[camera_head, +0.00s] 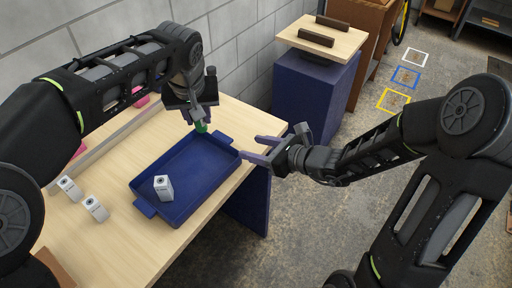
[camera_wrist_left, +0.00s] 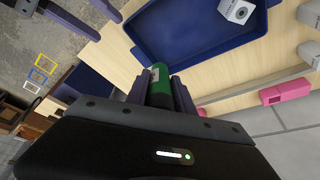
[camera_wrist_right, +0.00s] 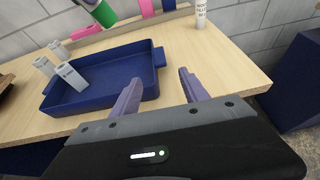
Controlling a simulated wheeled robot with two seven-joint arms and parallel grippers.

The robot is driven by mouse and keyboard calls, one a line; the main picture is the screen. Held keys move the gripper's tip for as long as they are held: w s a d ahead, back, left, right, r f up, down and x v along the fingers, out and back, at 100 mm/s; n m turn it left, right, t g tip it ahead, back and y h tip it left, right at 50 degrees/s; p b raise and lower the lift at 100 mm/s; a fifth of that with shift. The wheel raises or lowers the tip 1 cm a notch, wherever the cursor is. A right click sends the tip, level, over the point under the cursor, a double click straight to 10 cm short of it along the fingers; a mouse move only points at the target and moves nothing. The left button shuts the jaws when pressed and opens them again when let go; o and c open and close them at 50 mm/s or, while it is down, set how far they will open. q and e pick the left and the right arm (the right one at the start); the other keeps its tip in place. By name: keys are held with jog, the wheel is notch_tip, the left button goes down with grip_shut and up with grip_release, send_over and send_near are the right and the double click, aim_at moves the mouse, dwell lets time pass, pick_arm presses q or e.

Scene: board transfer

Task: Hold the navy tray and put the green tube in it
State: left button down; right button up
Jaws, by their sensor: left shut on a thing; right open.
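The navy tray (camera_head: 203,187) lies on the wooden table with a white block (camera_head: 163,188) inside it. My left gripper (camera_head: 199,120) is shut on the green tube (camera_head: 202,128) above the tray's far right end; the tube also shows between the fingers in the left wrist view (camera_wrist_left: 160,80). In the right wrist view the tube (camera_wrist_right: 102,12) hangs at the top, over the tray's far side (camera_wrist_right: 118,103). My right gripper (camera_head: 254,148) is open and empty at the table's right edge, beside the tray and apart from its handle.
Two white blocks (camera_head: 68,187) (camera_head: 95,208) stand left of the tray. Pink items (camera_wrist_left: 285,93) lie behind a long rail (camera_head: 110,142). A white bottle (camera_wrist_right: 201,14) stands at the back. A navy stand (camera_head: 310,90) with a board top is beyond the table's right end.

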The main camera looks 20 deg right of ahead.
aim_at(231, 143)
jog(key=shift+a+f, duration=0.1)
jog(key=x, duration=1.2)
jog(key=shift+c, duration=0.4)
grip_shut()
dwell(0.3)
